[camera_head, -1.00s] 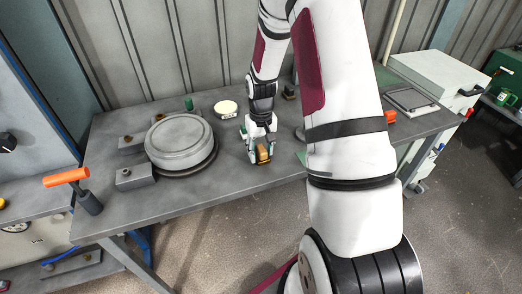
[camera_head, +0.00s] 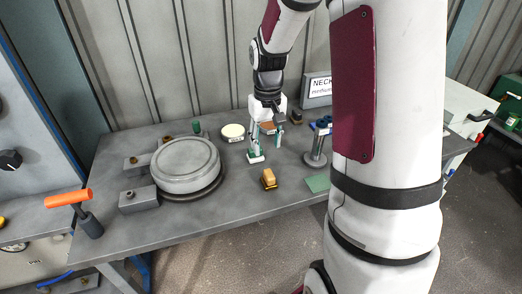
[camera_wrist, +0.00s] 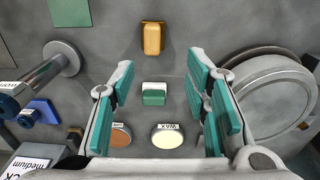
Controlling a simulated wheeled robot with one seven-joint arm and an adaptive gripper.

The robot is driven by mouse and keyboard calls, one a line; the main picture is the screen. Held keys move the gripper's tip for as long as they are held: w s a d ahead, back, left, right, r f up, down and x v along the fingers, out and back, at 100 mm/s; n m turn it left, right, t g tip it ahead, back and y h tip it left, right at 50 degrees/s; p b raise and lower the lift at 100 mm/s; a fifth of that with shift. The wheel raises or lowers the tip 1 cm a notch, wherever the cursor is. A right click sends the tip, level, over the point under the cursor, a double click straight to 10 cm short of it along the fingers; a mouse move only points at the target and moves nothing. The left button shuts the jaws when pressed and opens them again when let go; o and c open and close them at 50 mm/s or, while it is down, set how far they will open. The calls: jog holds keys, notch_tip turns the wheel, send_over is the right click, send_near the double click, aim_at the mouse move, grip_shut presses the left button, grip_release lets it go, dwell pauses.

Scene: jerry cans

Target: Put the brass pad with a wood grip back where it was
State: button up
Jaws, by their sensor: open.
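The brass pad with a wood grip (camera_head: 269,178) stands on the grey workbench near its front edge, with its tan wooden block on top. It also shows in the wrist view (camera_wrist: 153,38), at the top centre, beyond my fingertips. My gripper (camera_head: 267,146) is open, behind and above the pad, and apart from it. In the wrist view its teal-padded fingers (camera_wrist: 160,82) are spread wide with nothing held. A small white and green block (camera_wrist: 153,94) lies on the bench below, in the gap between the fingers.
A large round grey lidded vessel (camera_head: 186,164) stands left of the pad. A cream-topped tin (camera_head: 232,131) and a brown-topped disc (camera_wrist: 121,136) lie behind. A metal post on a round base (camera_head: 316,150) and a flat green sheet (camera_head: 317,183) are to the right. Bench around the pad is clear.

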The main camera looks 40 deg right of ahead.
jog(key=s+a+r+n+t, duration=0.1)
jog(key=s+a+r+t, duration=0.1)
jog(key=s+a+r, duration=0.5)
jog(key=s+a+r+n+t, duration=0.1)
jog(key=s+a+r+t, duration=0.1)
jog(key=s+a+r, duration=0.5)
jog(key=s+a+r+n+t, duration=0.1)
jog(key=s+a+r, duration=0.1)
jog(key=s, duration=0.3)
jog(key=shift+a+r, duration=0.35)
jog(key=shift+r, duration=0.5)
